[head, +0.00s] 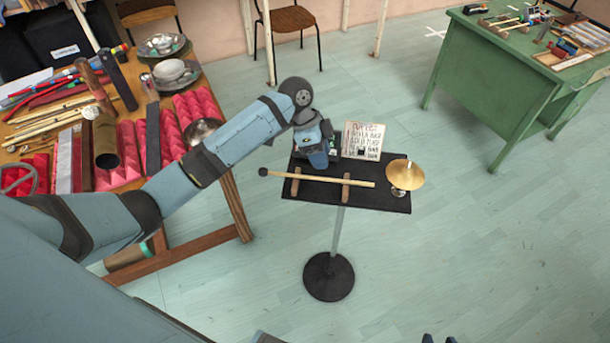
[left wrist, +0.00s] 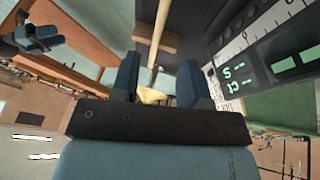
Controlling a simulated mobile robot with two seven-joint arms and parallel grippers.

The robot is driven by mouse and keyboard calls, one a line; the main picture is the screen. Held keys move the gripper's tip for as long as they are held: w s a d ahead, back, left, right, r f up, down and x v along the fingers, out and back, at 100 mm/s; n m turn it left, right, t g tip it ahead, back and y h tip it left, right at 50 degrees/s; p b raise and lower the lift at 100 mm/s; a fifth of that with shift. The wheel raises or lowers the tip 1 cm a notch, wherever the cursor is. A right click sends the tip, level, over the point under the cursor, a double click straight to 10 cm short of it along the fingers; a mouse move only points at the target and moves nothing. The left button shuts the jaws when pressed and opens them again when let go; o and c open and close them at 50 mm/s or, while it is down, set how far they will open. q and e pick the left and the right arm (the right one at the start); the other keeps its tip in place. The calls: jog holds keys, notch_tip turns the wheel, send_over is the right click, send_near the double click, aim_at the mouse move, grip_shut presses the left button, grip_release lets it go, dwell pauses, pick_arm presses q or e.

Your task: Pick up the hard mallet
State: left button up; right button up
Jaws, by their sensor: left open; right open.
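A mallet (head: 330,180) with a dark round head at its left end and a pale shaft lies across two wooden rests on a small black stand tray (head: 384,200). I cannot tell from looks whether it is the hard one. My left gripper (head: 318,164) is above the tray, just behind the mallet, pointing down. In the left wrist view its open fingers (left wrist: 158,84) are apart, with the pale shaft (left wrist: 160,45) showing between and beyond them; contact is not visible.
A brass cymbal (head: 405,174) stands at the tray's right end. A lettered card (head: 362,141) stands behind the mallet. A crowded wooden table (head: 190,239) is on the left, a green table (head: 500,95) at the right back. Floor right of the stand is clear.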

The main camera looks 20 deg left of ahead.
aim_at(317, 178)
pick_arm(q)
jog(key=shift+x, duration=3.4)
jog(key=shift+s+d+r, duration=0.1)
jog(key=shift+d, duration=0.05)
grip_shut()
